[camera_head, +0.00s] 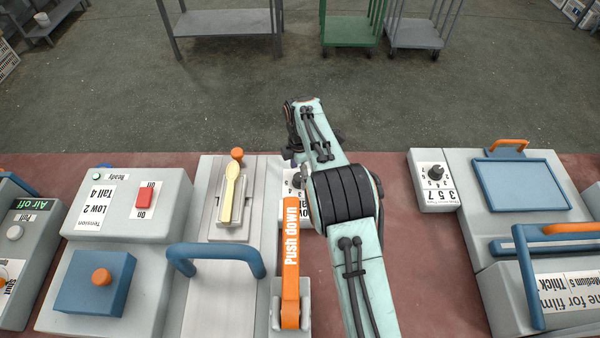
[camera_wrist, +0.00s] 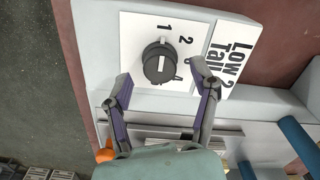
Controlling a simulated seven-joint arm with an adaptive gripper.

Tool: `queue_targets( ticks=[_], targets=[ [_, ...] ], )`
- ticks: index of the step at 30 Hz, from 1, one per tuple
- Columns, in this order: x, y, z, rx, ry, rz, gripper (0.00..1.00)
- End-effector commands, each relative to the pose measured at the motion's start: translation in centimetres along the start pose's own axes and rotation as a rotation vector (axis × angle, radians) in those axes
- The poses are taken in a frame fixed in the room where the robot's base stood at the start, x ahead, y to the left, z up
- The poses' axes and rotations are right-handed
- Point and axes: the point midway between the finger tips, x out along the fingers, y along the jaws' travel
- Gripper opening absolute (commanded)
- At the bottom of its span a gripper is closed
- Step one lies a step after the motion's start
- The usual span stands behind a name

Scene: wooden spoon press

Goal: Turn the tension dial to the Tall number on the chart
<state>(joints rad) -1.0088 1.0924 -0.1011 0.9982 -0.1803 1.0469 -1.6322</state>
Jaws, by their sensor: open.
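The tension dial (camera_wrist: 159,62) is a black round knob on a white number plate in the wrist view. Its white mark points up, toward the 1; a 2 and further, partly covered numbers follow clockwise. My gripper (camera_wrist: 162,78) is open, its two fingers on either side of the lower part of the dial; I cannot tell whether they touch it. In the head view my arm covers most of the dial's plate (camera_head: 291,190). The chart (camera_head: 95,207) at left reads Tension, Low 2, Tall 4. A label beside the dial (camera_wrist: 232,62) shows Low 2 and Tall, its end cut off.
A wooden spoon (camera_head: 230,192) lies on the press left of my arm. An orange Push down lever (camera_head: 291,250) stands close to my arm. A blue handle (camera_head: 215,257) rises in front. Another dial box (camera_head: 436,187) stands right, across clear reddish tabletop (camera_head: 420,265).

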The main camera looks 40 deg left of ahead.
Motion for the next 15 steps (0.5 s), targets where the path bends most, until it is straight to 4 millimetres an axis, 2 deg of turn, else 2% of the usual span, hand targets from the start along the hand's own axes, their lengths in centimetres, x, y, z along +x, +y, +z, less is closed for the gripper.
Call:
queue_targets(
  ticks=[3, 11, 15],
  targets=[
    [0.89, -0.01, 0.04, 0.001, 0.000, 0.000, 0.60],
    [1.03, -0.01, 0.07, 0.001, 0.000, 0.001, 0.60],
    [1.01, -0.01, 0.07, 0.001, 0.000, 0.001, 0.16]
  ],
)
